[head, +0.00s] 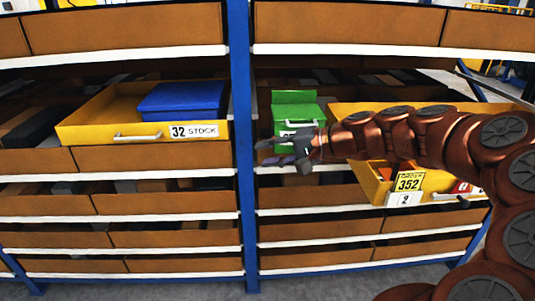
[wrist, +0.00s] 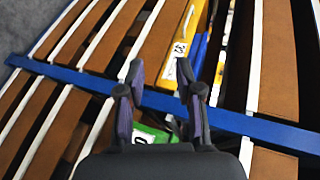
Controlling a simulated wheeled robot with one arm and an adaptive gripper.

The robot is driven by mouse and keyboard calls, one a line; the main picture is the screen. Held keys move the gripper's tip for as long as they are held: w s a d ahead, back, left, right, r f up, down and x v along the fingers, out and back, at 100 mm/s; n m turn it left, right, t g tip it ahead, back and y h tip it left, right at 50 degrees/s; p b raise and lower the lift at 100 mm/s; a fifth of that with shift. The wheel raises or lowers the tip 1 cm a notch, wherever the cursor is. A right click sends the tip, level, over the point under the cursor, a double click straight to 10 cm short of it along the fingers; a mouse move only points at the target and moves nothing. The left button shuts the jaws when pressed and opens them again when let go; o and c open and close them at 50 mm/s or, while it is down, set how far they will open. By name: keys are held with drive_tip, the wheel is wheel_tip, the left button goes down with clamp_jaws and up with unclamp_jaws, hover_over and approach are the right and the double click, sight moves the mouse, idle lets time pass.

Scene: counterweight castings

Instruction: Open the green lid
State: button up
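A green box (head: 297,113) with a green lid stands on the shelf right of the blue post in the head view. A dark green panel rises at its back; I cannot tell whether this is the lid. A white label on its front is partly hidden by my gripper. The green box also shows in the wrist view (wrist: 172,127), low between and behind my fingers, mostly hidden. My gripper (head: 270,152) is in front of the box, near its lower front. In the wrist view my gripper (wrist: 160,85) has its two fingers apart with nothing seen between them.
A blue post (head: 241,150) stands just left of the green box. A yellow drawer (head: 100,118) labelled 32 STOCK sticks out at left, holding a blue box (head: 183,99). A yellow bin (head: 371,182) labelled 352 sticks out below my arm. Brown-fronted shelves fill the rack.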

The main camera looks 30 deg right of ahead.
drive_tip(key=shift+s+a+f, duration=0.1)
drive_tip(key=shift+s+a, duration=0.05)
drive_tip(key=shift+a, duration=0.25)
